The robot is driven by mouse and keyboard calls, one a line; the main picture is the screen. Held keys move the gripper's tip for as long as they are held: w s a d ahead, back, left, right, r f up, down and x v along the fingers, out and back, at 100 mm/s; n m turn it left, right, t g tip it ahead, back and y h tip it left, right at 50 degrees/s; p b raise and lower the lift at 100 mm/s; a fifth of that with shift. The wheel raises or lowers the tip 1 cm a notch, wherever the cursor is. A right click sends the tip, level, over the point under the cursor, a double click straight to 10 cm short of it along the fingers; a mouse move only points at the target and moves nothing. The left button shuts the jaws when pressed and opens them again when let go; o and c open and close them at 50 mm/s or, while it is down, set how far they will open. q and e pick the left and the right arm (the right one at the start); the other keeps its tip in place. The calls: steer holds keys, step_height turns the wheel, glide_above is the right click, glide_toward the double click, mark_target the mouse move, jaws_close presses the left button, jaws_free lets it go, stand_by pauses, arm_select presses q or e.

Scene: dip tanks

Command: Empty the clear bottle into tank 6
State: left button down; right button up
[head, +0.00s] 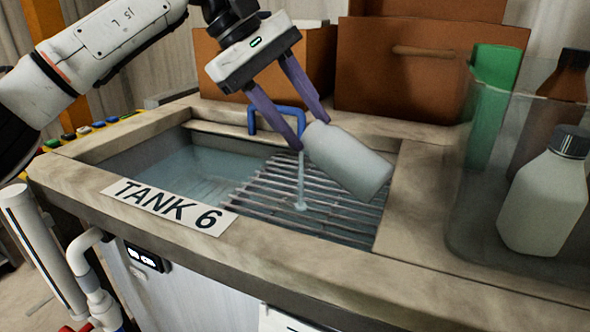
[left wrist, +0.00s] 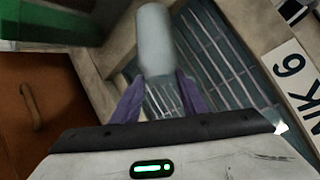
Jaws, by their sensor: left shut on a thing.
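My left gripper (head: 312,133) is shut on a pale, cloudy-looking bottle (head: 348,162), which it holds tilted above tank 6. The bottle's broad end points down to the right; its other end is at the purple fingers. Tank 6 (head: 105,163) is a pale stone-like basin with its name plate (head: 170,204) on the front rim, bluish water and a metal grating. A thin stream falls onto the grating just left of the bottle; I cannot tell whether it comes from the bottle or the blue tap. The left wrist view also shows the bottle (left wrist: 155,40) between the fingers (left wrist: 158,90).
The blue tap (head: 277,108) stands behind the bottle at the tank's back edge. At right, a clear bin (head: 462,215) holds a white bottle with a dark cap (head: 543,200), a brown bottle (head: 560,88) and a green item (head: 494,75). Brown boxes (head: 425,90) stand behind.

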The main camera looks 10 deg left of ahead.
arm_select(q)
steer(key=shift+f, duration=0.1)
steer(key=shift+w+a+f+g+h+p, duration=0.25)
steer(key=shift+a+f+h, duration=0.15)
steer(key=shift+a+h, duration=0.1)
steer(key=shift+w+a+f+g+h+p, duration=0.15)
steer(key=shift+w+a+f+h, duration=0.05)
steer(key=shift+a+f+h, duration=0.25)
stand_by(0.4)
steer(key=shift+w+a+f+n+g+h+p, duration=0.15)
steer(key=shift+a+n+g+h+p, duration=0.15)
steer(key=shift+h, duration=0.45)
steer(key=shift+w+a+f+n+g+h+p, duration=0.1)
steer(key=shift+w+a+n+g+h+p, duration=0.15)
steer(key=shift+h, duration=0.45)
stand_by(0.7)
steer(key=shift+a+f+n+g+h, duration=0.25)
steer(key=shift+a+g+h, duration=0.1)
steer(key=shift+h, duration=0.65)
stand_by(0.4)
steer(key=shift+w+a+f+n+h+b, duration=0.1)
steer(key=shift+a+f+n+h+b, duration=0.1)
steer(key=shift+h+b, duration=0.35)
steer(key=shift+w+a+f+n+h+b, duration=0.1)
steer(key=shift+f+h+b, duration=0.05)
steer(key=shift+h+b, duration=0.35)
stand_by(0.4)
stand_by(1.0)
